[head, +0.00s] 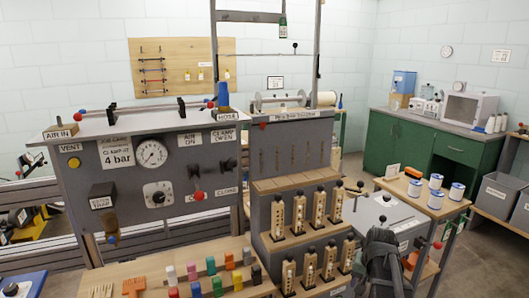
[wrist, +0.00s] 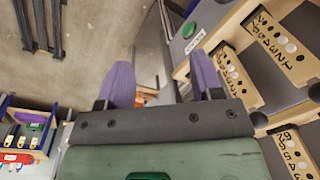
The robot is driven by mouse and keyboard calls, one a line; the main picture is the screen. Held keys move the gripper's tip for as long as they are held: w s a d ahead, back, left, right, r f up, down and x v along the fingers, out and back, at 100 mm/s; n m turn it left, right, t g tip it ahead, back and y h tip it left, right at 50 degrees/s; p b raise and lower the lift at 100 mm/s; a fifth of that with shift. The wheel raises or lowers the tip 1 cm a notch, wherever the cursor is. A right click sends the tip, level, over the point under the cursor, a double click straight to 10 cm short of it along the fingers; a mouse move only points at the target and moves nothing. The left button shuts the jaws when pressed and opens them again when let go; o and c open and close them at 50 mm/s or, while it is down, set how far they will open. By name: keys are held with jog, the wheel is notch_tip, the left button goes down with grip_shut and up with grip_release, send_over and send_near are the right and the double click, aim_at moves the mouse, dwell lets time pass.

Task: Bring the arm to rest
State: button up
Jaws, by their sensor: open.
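My gripper (wrist: 163,80) shows in the wrist view with its two purple fingers apart and nothing between them. Bare floor and the edge of a grey unit lie beyond the fingertips. In the head view a dark part of my arm stands at the lower right, in front of the grey cabinet; the fingertips cannot be made out there.
The control panel (head: 150,175) with its gauge stands at the left. Floor shows at the right.

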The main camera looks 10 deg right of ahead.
jog(key=s+a+n+g, duration=0.1)
jog(key=s+a+n, duration=0.3)
jog(key=a, duration=0.8)
jog(key=s+a+n, duration=0.4)
jog(key=a, duration=0.9)
notch_tip(320, 180, up, 12)
jog(key=d+p, duration=0.1)
jog(key=p, duration=1.1)
jog(key=shift+w+m, duration=0.3)
jog(key=shift+w, duration=0.1)
